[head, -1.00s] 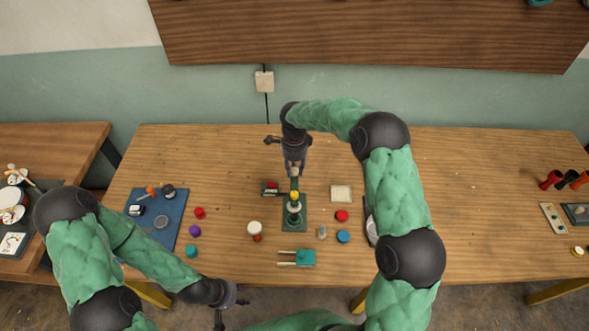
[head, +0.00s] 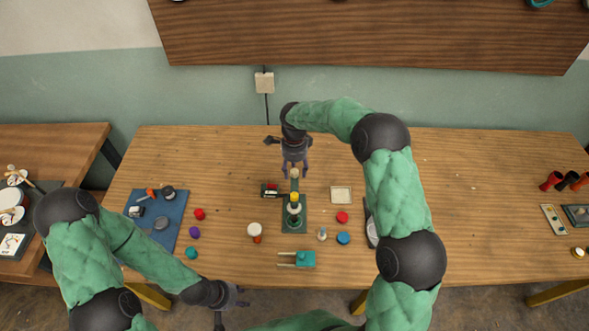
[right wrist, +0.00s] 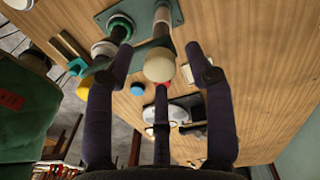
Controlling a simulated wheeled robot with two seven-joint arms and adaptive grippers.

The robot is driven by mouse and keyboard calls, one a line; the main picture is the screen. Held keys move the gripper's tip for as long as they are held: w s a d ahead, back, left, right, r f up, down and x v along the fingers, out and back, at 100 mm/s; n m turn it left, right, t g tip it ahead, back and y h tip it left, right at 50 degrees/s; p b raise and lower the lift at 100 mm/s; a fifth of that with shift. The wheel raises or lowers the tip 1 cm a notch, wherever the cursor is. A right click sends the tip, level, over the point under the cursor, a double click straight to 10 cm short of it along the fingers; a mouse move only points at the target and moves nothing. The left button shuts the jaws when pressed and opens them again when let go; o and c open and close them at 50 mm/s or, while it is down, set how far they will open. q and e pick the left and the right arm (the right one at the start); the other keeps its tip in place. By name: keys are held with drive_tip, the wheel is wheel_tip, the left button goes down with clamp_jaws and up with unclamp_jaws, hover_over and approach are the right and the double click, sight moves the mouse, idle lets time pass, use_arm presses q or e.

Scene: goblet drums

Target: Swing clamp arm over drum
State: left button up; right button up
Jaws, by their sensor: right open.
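The clamp stand has a green base plate (head: 301,227) in the middle of the table, also in the right wrist view (right wrist: 172,14). A small goblet drum (head: 294,208) stands upright on it. A green clamp arm (head: 294,185) runs from a cream ball knob (head: 294,173) to a yellow part (head: 294,197) above the drum. My right gripper (head: 294,172) is open, its fingers either side of the cream knob, which shows between them in the right wrist view (right wrist: 159,65). Contact is not visible. My left gripper (head: 232,306) is open and empty at the table's front edge.
A teal block with prongs (head: 305,259), a white-topped drum (head: 254,230), a red lid (head: 342,217), a blue lid (head: 343,238) and a pale square tray (head: 341,195) lie around the stand. A blue mat (head: 172,233) with parts is at left.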

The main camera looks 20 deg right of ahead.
wheel_tip(320, 180, up, 12)
drive_tip(key=shift+w+f, duration=0.15)
drive_tip(key=shift+w, duration=0.05)
idle(0.6)
